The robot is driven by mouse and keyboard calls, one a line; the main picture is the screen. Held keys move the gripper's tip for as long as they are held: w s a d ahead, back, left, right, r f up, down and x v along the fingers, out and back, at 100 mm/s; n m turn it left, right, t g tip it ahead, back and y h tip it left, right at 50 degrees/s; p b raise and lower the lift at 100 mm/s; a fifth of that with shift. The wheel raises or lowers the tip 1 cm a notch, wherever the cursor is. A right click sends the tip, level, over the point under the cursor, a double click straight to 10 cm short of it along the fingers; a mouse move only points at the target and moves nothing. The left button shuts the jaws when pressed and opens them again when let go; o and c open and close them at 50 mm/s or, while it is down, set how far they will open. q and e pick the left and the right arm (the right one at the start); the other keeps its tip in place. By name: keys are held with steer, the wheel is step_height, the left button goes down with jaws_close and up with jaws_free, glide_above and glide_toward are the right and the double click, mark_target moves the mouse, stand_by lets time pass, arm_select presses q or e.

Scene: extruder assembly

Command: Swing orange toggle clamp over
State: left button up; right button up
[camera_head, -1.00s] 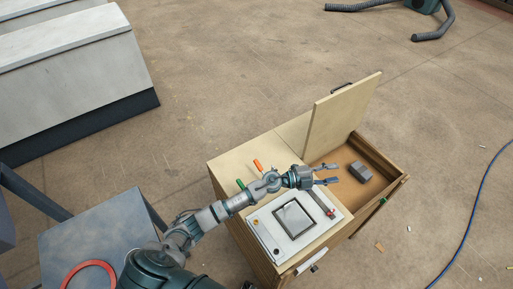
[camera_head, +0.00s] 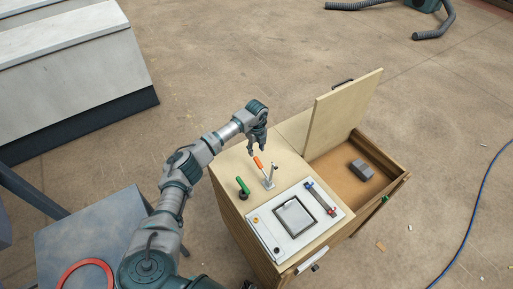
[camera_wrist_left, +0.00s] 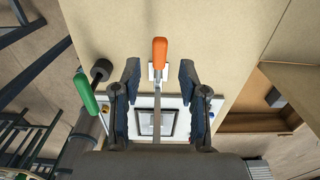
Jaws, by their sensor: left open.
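The orange toggle clamp (camera_head: 259,163) stands on the wooden cabinet top, its orange handle tilted up on a metal lever and base. It also shows in the left wrist view (camera_wrist_left: 160,52), between the two fingers. My left gripper (camera_head: 257,150) is open just above the orange handle in the head view and points down. In the left wrist view the fingers (camera_wrist_left: 158,75) are apart on either side of the handle, with gaps on both sides. My right gripper is not in view.
A green-handled clamp (camera_head: 243,185) stands left of the orange one. A white panel with a dark-framed window (camera_head: 295,216) lies in front, with a red-ended bar (camera_head: 322,198) on it. An open compartment (camera_head: 340,170) with a grey block (camera_head: 361,169) and raised lid (camera_head: 343,110) is at right.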

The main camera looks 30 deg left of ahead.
mark_target(256, 158)
arm_select(q)
step_height(256, 158, down, 6)
steer(key=b, duration=0.4)
steer(key=shift+f+b, duration=0.25)
steer(key=shift+b, duration=0.05)
steer(key=shift+r, duration=0.2)
steer(key=shift+p, duration=0.4)
steer(key=shift+s, duration=0.1)
steer(key=shift+d, duration=0.1)
steer(key=c, duration=0.8)
